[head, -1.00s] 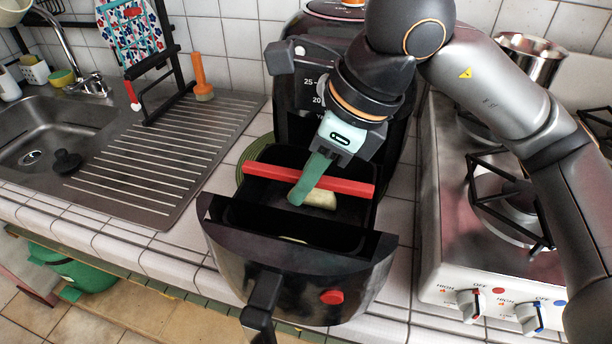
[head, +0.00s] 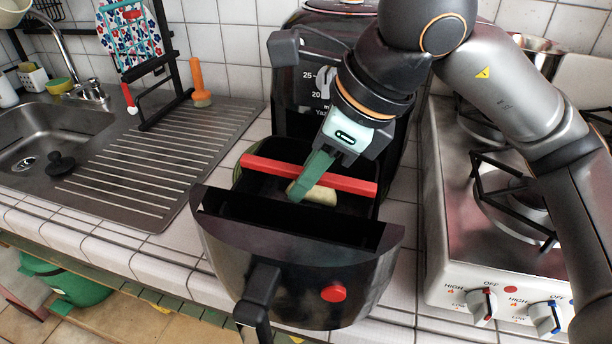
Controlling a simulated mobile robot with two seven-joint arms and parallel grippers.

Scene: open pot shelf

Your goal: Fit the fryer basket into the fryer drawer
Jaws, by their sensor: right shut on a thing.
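The black fryer drawer (head: 285,275) is pulled out toward me, with its handle (head: 258,295) at the front and a round red button (head: 333,292) on its face. The dark fryer basket, with a straight red bar (head: 270,169) across its top, is at the drawer's opening behind the front panel. My right gripper (head: 307,188) reaches in from above, its green fingers shut at the red bar. A pale food piece (head: 321,195) shows beside the fingertips. The basket's lower part is hidden, so I cannot tell how deep it sits. My left gripper is not in view.
The black fryer body (head: 292,105) stands behind the drawer. The stove (head: 450,215) is close on the right. The sink's ribbed drainboard (head: 150,175) is on the left, with a black rack and an orange-handled brush (head: 198,85). Some tiled counter between is bare.

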